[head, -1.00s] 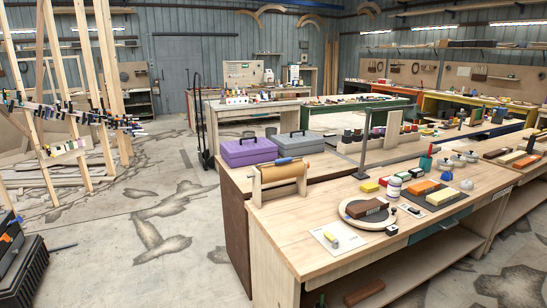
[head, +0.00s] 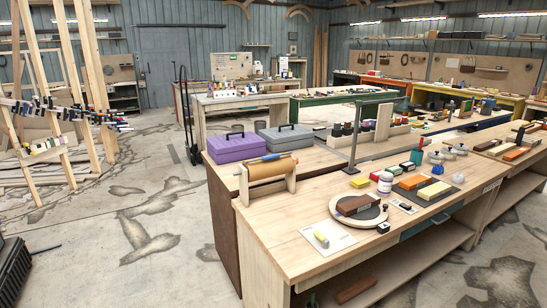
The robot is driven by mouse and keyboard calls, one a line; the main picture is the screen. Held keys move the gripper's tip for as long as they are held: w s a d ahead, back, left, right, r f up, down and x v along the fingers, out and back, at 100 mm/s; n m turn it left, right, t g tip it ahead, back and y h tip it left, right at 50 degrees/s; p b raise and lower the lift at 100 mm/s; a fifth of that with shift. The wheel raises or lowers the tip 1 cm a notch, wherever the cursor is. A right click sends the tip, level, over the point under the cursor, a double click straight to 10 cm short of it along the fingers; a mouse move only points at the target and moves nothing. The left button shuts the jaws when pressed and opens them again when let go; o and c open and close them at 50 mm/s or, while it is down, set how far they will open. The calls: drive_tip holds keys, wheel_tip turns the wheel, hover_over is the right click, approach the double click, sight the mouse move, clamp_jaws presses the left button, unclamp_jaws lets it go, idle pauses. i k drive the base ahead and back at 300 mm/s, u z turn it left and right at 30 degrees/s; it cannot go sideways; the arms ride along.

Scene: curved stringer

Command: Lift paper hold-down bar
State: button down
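A paper roll holder with wooden end supports stands at the left end of the front wooden bench (head: 285,228). It carries a brown paper roll (head: 268,170). A thin bar with a blue middle part (head: 270,157) lies along the top of the roll, which I take to be the hold-down bar. It looks lowered onto or close to the paper; I cannot tell if it touches. My gripper is not in view.
Purple (head: 231,147) and grey (head: 286,138) toolboxes stand behind the roll. A round turntable (head: 347,215) and sharpening stones lie to its right. An upright metal post (head: 354,140) stands behind them. Open concrete floor (head: 150,215) lies left of the bench; a wooden frame with clamps (head: 60,110) stands farther left.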

sight(266, 158)
drive_tip(key=u, duration=0.2)
drive_tip(key=i, duration=0.95)
drive_tip(key=u, duration=0.35)
drive_tip(key=i, duration=2.2)
drive_tip(key=z, duration=0.25)
